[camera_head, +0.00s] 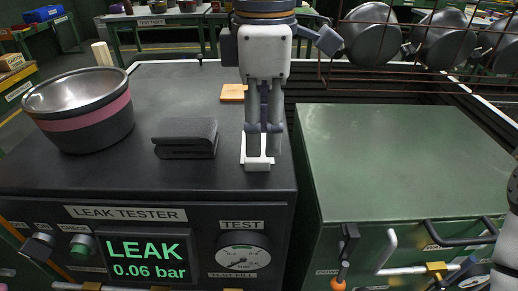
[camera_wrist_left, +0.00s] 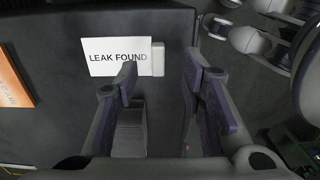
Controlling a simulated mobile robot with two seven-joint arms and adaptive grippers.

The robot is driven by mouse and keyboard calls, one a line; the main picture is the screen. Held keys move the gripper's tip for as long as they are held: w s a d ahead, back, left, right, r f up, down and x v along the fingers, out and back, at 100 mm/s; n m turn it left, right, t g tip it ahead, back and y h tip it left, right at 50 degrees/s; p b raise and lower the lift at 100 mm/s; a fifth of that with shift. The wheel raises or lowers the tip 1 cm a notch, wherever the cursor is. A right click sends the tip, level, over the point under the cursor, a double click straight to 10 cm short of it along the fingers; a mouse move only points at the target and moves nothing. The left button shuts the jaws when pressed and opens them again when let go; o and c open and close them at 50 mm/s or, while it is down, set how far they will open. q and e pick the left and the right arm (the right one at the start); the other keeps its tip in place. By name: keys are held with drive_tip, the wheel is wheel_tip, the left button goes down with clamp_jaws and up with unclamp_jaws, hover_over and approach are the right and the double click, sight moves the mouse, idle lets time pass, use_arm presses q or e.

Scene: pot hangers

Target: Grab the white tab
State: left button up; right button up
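The white tab (camera_wrist_left: 158,58) is a small raised white block at the right edge of a white card (camera_wrist_left: 117,57) marked LEAK FOUND in the left wrist view. In the head view the tab (camera_head: 257,166) shows at the front of the card, on the black top of the leak tester (camera_head: 70,172). My left gripper (camera_wrist_left: 161,74) is open and points down over the tab, with one finger on each side in the wrist view. I cannot tell whether the fingers touch the tab or card. The fingers hide part of the card in the head view. My right gripper is not in view.
A steel bowl with a pink band (camera_head: 85,113) and a black block (camera_head: 186,138) stand left of my gripper. An orange card (camera_head: 233,93) lies behind it. A green cabinet (camera_head: 400,150) with a clear top is right. Pans (camera_head: 372,42) hang on a rack behind.

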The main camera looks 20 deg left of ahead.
sight(260, 159)
use_arm(q)
drive_tip(key=f, duration=0.5)
drive_tip(key=shift+a, duration=0.2)
clamp_jaws()
drive_tip(key=shift+r, duration=0.1)
